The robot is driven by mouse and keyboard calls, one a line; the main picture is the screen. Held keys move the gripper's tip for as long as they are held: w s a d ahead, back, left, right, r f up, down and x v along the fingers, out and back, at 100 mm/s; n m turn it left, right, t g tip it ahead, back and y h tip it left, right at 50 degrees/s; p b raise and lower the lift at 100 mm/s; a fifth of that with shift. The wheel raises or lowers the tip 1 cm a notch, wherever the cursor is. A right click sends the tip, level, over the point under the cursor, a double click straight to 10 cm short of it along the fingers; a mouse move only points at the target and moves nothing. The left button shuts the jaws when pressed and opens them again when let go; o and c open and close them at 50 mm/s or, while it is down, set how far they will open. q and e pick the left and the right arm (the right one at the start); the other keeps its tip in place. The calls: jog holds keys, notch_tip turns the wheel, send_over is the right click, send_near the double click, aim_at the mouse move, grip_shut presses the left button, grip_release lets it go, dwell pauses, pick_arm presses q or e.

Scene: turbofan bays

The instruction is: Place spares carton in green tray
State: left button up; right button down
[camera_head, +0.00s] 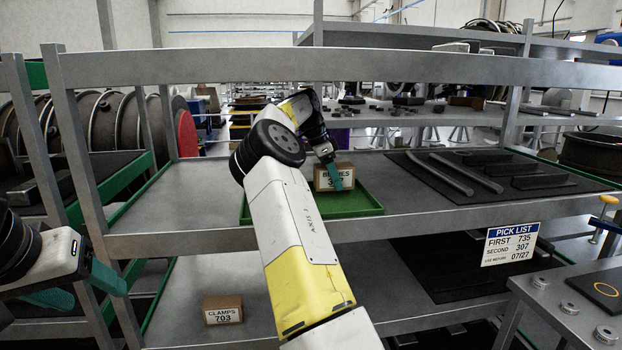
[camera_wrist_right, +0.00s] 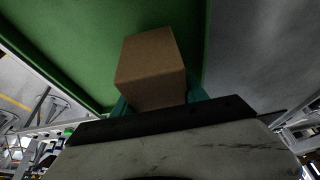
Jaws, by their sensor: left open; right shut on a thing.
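A brown carton (camera_head: 334,172) with a white label is at the green tray (camera_head: 364,202) on the middle shelf. The label is partly covered by a teal finger; its number starts with 3. My right gripper (camera_head: 338,178) is shut on this carton. In the right wrist view the carton (camera_wrist_right: 151,68) is between the teal fingers, with the green tray (camera_wrist_right: 75,45) behind it. I cannot tell whether the carton touches the tray floor. My left gripper (camera_head: 80,285) is open and empty at the left, in front of the shelves.
Another carton (camera_head: 222,310), labelled CLAMPS 703, stands on the lower shelf. A pick list sign (camera_head: 511,243) reads FIRST 735, SECOND 307. A black mat (camera_head: 500,172) with dark bars lies right of the tray. The shelf left of the tray is bare.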

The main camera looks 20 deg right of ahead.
jog(key=shift+f, duration=0.55)
jog(key=c, duration=0.6)
grip_release()
jog(key=shift+d+v, duration=0.25)
jog(key=shift+v, duration=0.95)
jog(key=w+a, duration=0.1)
jog(key=a, duration=0.7)
jog(key=w+a, duration=0.1)
jog(key=a, duration=0.2)
jog(key=shift+w+a, duration=0.35)
jog(key=shift+a, duration=0.05)
